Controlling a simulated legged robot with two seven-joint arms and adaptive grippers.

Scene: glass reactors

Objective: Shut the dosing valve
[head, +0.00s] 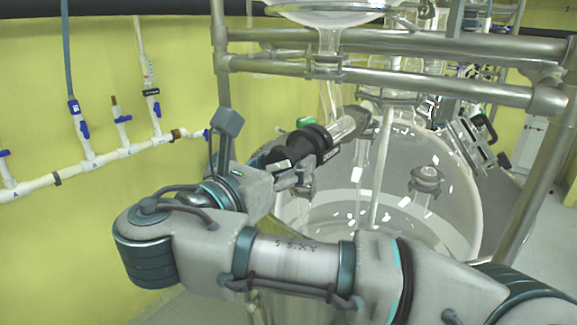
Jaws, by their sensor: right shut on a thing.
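My right arm reaches in from the lower right and bends back at the left. Its dark right gripper (312,145) points up and to the right, at the glass pipework over the reactor. It is shut on the dosing valve, which it largely hides. A small green part (305,121) shows just above the fingers; I cannot tell whether it belongs to the valve. A clear glass tube (331,90) comes down from a glass vessel (335,12) to the gripped spot. The valve's handle angle cannot be made out. My left gripper is not in view.
The large glass reactor (455,205) stands behind my forearm. Metal frame rails (430,85) cross above the gripper, and a post (220,60) stands at left. White pipes with blue valves (100,160) run along the yellow wall.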

